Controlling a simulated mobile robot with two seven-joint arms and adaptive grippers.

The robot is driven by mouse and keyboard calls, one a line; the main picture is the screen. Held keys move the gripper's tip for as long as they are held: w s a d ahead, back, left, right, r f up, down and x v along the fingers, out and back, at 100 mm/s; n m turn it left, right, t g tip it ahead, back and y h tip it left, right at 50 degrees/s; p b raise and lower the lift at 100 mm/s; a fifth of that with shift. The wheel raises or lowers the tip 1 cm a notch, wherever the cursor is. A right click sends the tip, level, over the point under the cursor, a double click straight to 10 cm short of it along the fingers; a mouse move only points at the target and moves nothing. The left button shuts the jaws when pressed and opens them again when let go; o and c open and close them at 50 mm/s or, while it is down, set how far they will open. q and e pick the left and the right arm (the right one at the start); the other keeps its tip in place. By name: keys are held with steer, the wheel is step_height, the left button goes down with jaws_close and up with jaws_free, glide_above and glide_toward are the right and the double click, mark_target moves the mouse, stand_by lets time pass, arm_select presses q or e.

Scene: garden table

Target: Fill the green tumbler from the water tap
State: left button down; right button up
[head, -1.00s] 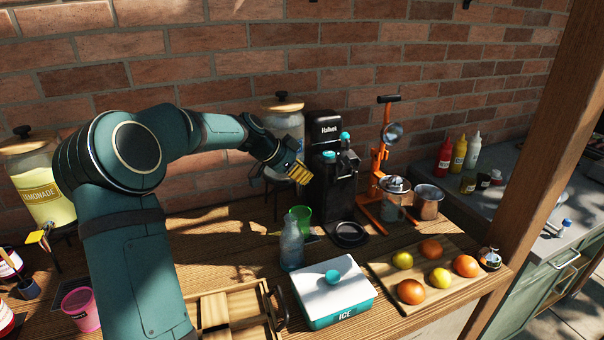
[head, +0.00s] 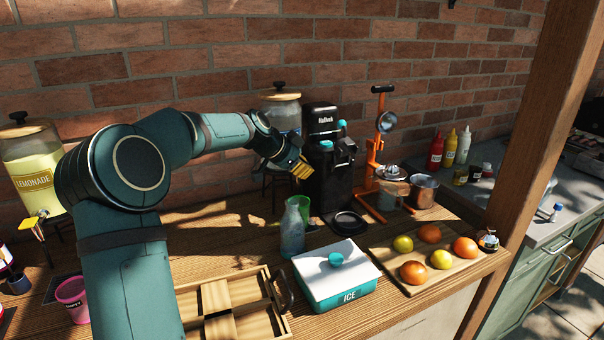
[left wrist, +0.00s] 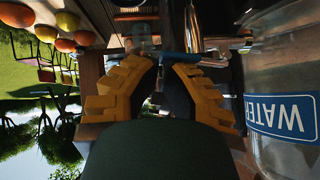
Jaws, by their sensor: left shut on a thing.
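The green tumbler (head: 303,206) stands on the table below the water dispenser (head: 279,108), partly hidden behind a clear bottle (head: 292,234). Its contents cannot be seen. The dispenser is a glass jar with a wooden lid; its WATER label shows upside down in the left wrist view (left wrist: 282,116). My left gripper (head: 301,169) is at the front of the dispenser, above the tumbler and apart from it. In the left wrist view its yellow fingers (left wrist: 158,62) are closed in around a blue bar (left wrist: 172,54), seemingly the tap lever. My right gripper is out of view.
An orange press (head: 375,160), a white ice box (head: 337,272) and a fruit board (head: 390,260) are further right. A lemonade dispenser (head: 32,170) and pink cup (head: 73,297) are left.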

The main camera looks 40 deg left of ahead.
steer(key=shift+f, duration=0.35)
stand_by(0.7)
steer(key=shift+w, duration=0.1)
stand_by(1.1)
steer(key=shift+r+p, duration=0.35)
steer(key=shift+p, duration=0.05)
stand_by(0.4)
